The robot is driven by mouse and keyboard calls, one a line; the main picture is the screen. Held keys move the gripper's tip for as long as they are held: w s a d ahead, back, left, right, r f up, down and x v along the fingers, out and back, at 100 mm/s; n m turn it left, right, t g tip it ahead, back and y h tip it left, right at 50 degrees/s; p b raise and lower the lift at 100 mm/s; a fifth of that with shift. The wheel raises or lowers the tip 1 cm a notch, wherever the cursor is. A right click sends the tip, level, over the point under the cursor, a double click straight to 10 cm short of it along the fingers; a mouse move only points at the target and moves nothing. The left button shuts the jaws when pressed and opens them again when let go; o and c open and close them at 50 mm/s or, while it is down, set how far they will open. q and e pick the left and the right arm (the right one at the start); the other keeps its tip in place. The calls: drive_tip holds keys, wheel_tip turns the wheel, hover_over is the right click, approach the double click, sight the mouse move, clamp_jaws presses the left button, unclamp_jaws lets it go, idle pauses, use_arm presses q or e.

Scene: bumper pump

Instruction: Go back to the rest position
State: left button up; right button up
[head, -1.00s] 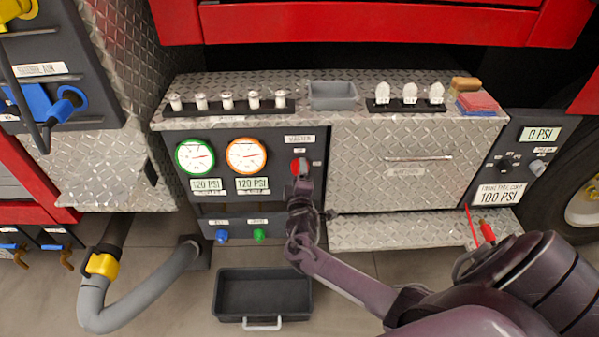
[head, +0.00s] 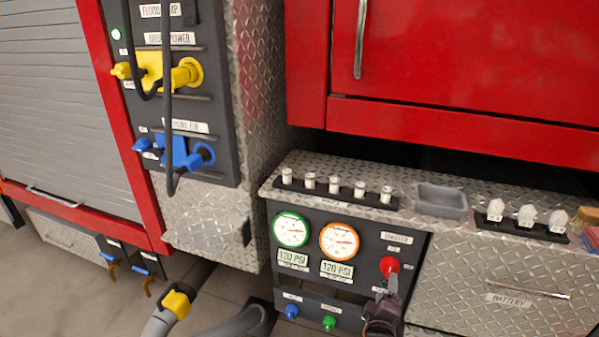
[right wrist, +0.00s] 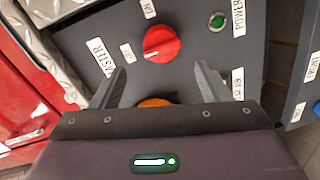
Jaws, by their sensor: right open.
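My right gripper (head: 390,286) is at the bottom of the head view, just below the red master knob (head: 389,265) on the dark pump panel (head: 315,276). The right wrist view shows the gripper (right wrist: 163,75) open and empty, its two fingers apart. The red knob (right wrist: 161,42) lies beyond the fingertips and clear of them. A small green light (right wrist: 217,21) shows beside the knob. My left gripper is in neither view.
Green-rimmed (head: 291,230) and orange-rimmed (head: 339,241) gauges sit left of the knob. Above are a grey bin (head: 441,201) and white switches on a ledge. A yellow-collared hose (head: 177,304) is at lower left. The red cabinet (head: 470,60) overhangs the ledge.

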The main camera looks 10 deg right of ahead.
drive_tip(key=s+a+f+m+g+y+p, duration=0.1)
drive_tip(key=s+a+f+g+y, duration=0.15)
drive_tip(key=s+f, duration=0.75)
drive_tip(key=s+a+f+m+g+y+p, duration=0.15)
drive_tip(key=s+f+g+y, duration=0.35)
drive_tip(key=f, duration=1)
drive_tip(key=s+a+f+m+g, duration=0.1)
drive_tip(key=s+f, duration=0.3)
drive_tip(key=s, duration=0.4)
drive_tip(key=s+a+f+g+p, duration=0.1)
drive_tip(key=s+f, duration=0.3)
drive_tip(key=s, duration=0.5)
drive_tip(key=shift+s+a+m+g, duration=0.25)
drive_tip(key=shift+a+m+g, duration=0.15)
drive_tip(key=shift+a, duration=0.45)
drive_tip(key=s+a+f+g, duration=0.1)
drive_tip(key=s, duration=0.3)
drive_tip(key=s+a+f+m+g+y, duration=0.1)
drive_tip(key=s, duration=0.3)
drive_tip(key=s+a+f+m+g+p, duration=0.1)
drive_tip(key=s, duration=0.4)
drive_tip(key=shift+a+y, duration=0.2)
drive_tip(key=shift+y, duration=0.15)
drive_tip(key=shift+c, duration=0.2)
